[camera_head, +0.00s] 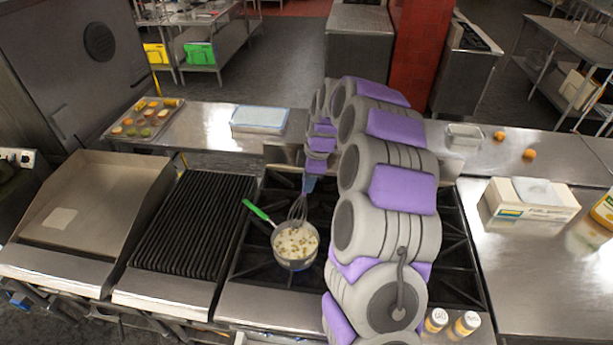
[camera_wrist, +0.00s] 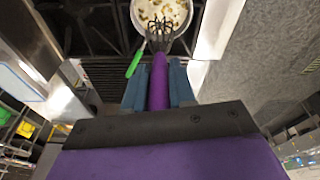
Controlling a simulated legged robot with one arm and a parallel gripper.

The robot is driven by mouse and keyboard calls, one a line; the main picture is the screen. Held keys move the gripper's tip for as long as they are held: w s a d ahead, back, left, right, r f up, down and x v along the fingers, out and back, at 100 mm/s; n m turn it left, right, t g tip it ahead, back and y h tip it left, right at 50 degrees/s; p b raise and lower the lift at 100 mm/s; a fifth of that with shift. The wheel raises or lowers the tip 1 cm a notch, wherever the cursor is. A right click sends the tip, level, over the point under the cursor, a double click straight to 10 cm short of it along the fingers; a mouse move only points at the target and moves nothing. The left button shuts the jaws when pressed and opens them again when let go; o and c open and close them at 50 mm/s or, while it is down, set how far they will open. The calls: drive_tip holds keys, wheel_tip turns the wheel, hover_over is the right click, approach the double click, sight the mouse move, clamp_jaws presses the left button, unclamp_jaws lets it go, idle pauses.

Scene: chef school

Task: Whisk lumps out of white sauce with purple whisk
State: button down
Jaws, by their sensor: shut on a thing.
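A saucepan (camera_head: 296,263) with a green handle (camera_head: 257,211) stands on the black stove grate (camera_head: 250,255). It holds white sauce (camera_head: 297,240) with several brownish lumps at the surface. The sauce also shows at the top of the wrist view (camera_wrist: 163,10). My gripper (camera_wrist: 159,92) is shut on the purple handle of the whisk (camera_wrist: 158,75). The whisk points down, and its wire head (camera_head: 298,211) is at the pan's upper rim in the head view. In the wrist view the wires overlap the sauce; I cannot tell how deep they reach.
A ridged grill (camera_head: 190,225) and a flat griddle (camera_head: 90,205) lie left of the stove. Two small bottles (camera_head: 436,320) stand at the stove's front right edge. A box (camera_head: 530,200) sits on the right counter. A food tray (camera_head: 143,118) and a white-blue board (camera_head: 259,119) lie behind.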

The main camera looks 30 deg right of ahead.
drive_tip(key=shift+s+d+f, duration=0.1)
drive_tip(key=shift+s+f, duration=0.05)
drive_tip(key=shift+f, duration=0.8)
drive_tip(key=shift+s+d+f, duration=0.1)
drive_tip(key=shift+f, duration=0.8)
drive_tip(key=s+b+x, duration=0.1)
drive_tip(key=b+x, duration=0.3)
drive_tip(key=x, duration=0.3)
drive_tip(key=shift+w, duration=0.45)
drive_tip(key=shift+d+f, duration=0.1)
drive_tip(key=shift+d, duration=0.05)
